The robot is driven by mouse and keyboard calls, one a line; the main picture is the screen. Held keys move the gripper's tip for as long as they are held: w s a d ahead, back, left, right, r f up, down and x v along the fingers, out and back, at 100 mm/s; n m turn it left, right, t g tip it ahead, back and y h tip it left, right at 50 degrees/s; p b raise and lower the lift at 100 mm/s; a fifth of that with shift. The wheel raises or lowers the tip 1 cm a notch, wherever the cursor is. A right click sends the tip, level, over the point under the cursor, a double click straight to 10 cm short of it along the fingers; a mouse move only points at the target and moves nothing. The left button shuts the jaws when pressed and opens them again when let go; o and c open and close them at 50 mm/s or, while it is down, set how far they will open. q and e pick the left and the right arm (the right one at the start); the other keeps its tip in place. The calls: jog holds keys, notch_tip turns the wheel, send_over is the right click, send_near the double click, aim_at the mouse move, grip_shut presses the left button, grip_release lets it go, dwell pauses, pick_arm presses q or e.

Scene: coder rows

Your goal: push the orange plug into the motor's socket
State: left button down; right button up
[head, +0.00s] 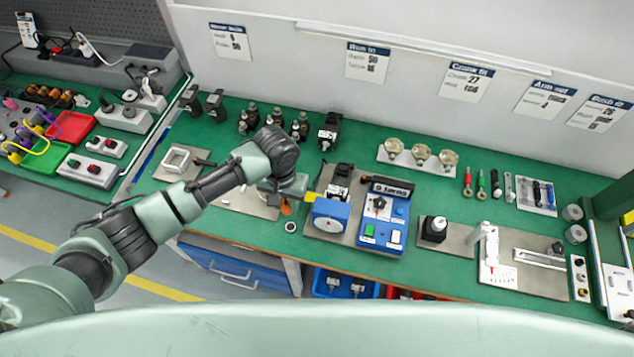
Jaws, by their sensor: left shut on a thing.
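My left gripper (287,199) comes in from the left, above the green bench, pointing down. It is shut on the small orange plug (286,209), which shows just under its fingers. Right of it, on a grey plate, stands a test rig with a blue-and-white box (331,216) and a dark motor-like part (342,172) behind it. A yellow piece (310,197) sits at the rig's left edge, close to the gripper. The plug looks apart from the rig. I cannot make out the socket at this size. My right gripper is out of view.
A blue control panel (386,215) with buttons stands right of the rig. A small dark ring-like part (290,227) lies in front of the gripper. A grey plate (240,200) lies under my forearm.

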pick_arm(q)
jog(key=shift+r, duration=2.65)
jog(key=w+d+b, duration=1.5)
jog(key=b, duration=0.4)
jog(key=shift+w+d+f, duration=0.15)
jog(key=shift+w+d, duration=0.05)
jog(key=shift+d, duration=0.1)
jog(key=shift+f+b, duration=1.15)
jog(key=shift+f, duration=0.2)
